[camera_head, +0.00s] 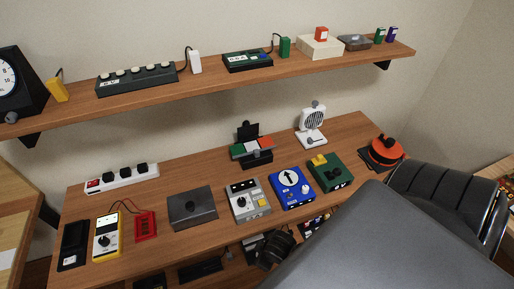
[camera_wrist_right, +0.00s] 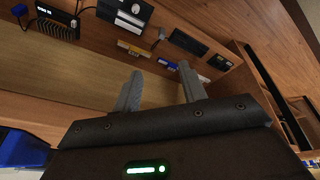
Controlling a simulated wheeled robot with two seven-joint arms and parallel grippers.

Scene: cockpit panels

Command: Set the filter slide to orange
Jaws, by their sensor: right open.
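The filter slide (camera_head: 251,148) appears to be the strip with green, white and orange-red panels. It sits across a small black stand (camera_head: 257,160) toward the back of the middle of the table, with a dark upright plate (camera_head: 247,131) behind it. Its exact setting is too small to tell. My right gripper (camera_wrist_right: 160,70) is open in the right wrist view, with nothing between its two grey fingers. I cannot make out the slide in that view. My left gripper is not in view.
A white fan-like device (camera_head: 312,122) stands right of the slide. A grey box (camera_head: 241,207), a blue box (camera_head: 291,188) and a green box (camera_head: 331,173) lie in front. A wall shelf (camera_head: 215,79) runs above. A dark chair (camera_head: 449,195) is at right.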

